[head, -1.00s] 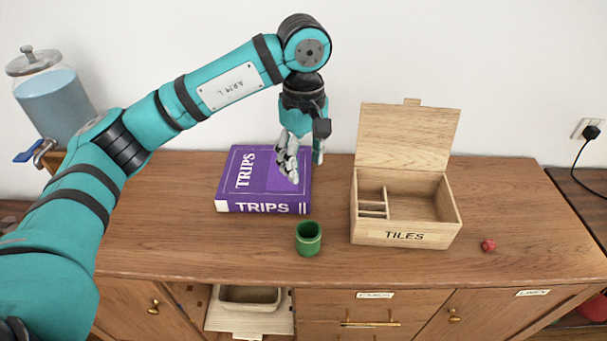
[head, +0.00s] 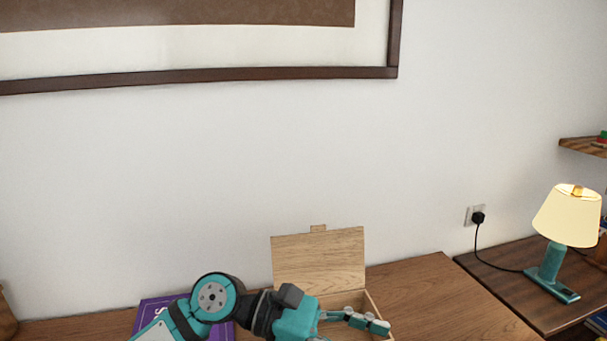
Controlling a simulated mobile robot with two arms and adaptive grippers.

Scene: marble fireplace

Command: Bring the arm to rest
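My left arm comes in at the bottom of the head view. Its teal and black gripper (head: 360,324) points to the right, in front of the open wooden box. A jointed grey and teal finger shows in front of the box. I see nothing held in the visible part. My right gripper is out of view.
The wooden box (head: 320,262) stands on the sideboard (head: 425,290) with its lid up. A purple book (head: 150,312) is partly hidden behind my arm. A lit lamp (head: 567,215) stands on a side table at right. A framed picture (head: 200,76) hangs above.

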